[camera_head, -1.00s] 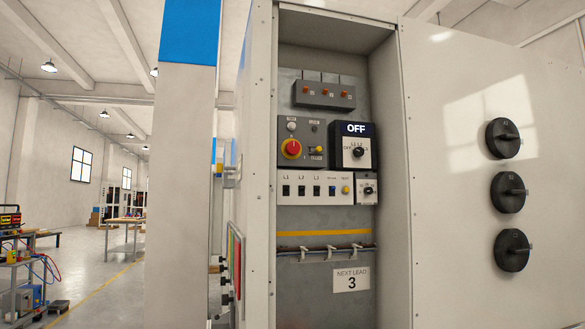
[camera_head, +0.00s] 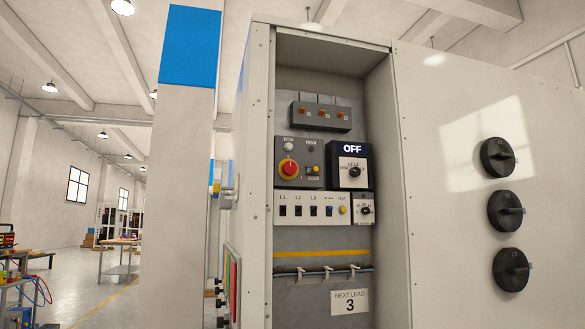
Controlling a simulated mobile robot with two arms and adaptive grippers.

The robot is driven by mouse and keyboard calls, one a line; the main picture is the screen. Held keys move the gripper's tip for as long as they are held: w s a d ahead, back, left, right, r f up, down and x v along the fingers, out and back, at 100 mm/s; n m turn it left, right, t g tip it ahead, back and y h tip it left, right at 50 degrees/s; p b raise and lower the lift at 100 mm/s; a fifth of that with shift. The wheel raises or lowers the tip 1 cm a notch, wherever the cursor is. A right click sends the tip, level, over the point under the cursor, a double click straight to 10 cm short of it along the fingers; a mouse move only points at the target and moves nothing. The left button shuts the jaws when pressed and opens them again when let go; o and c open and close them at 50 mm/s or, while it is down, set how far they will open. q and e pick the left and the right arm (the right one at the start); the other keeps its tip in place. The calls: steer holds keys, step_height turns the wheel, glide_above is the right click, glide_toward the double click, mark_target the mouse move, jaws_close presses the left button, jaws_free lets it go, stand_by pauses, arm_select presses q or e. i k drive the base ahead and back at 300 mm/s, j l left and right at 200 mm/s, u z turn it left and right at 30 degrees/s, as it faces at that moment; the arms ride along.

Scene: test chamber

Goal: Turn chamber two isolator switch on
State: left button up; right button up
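An open cabinet recess holds a switch panel in the middle of the head view. A black rotary switch box (camera_head: 350,165) there carries a lit "OFF" display above its knob (camera_head: 354,172). To its left is a panel with a red knob on a yellow ring (camera_head: 288,168). A white strip (camera_head: 312,209) below holds several small switches, with a smaller rotary knob (camera_head: 365,210) at its right end. I cannot read a label naming a chamber two isolator. Neither of my grippers shows in the view.
Three black rotary handles (camera_head: 505,211) are mounted on the cabinet's right outer panel. A white pillar with a blue top (camera_head: 187,130) stands left. Open floor and a workbench (camera_head: 118,258) lie beyond it.

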mark_target(290, 168)
steer(key=k+l+u, duration=0.1)
steer(key=l+u, duration=0.2)
steer(key=l, duration=0.85)
steer(key=i+l+u, duration=0.1)
steer(key=l, duration=0.25)
steer(key=i+l+u, duration=0.1)
steer(key=i+l, duration=0.2)
steer(key=l, duration=0.1)
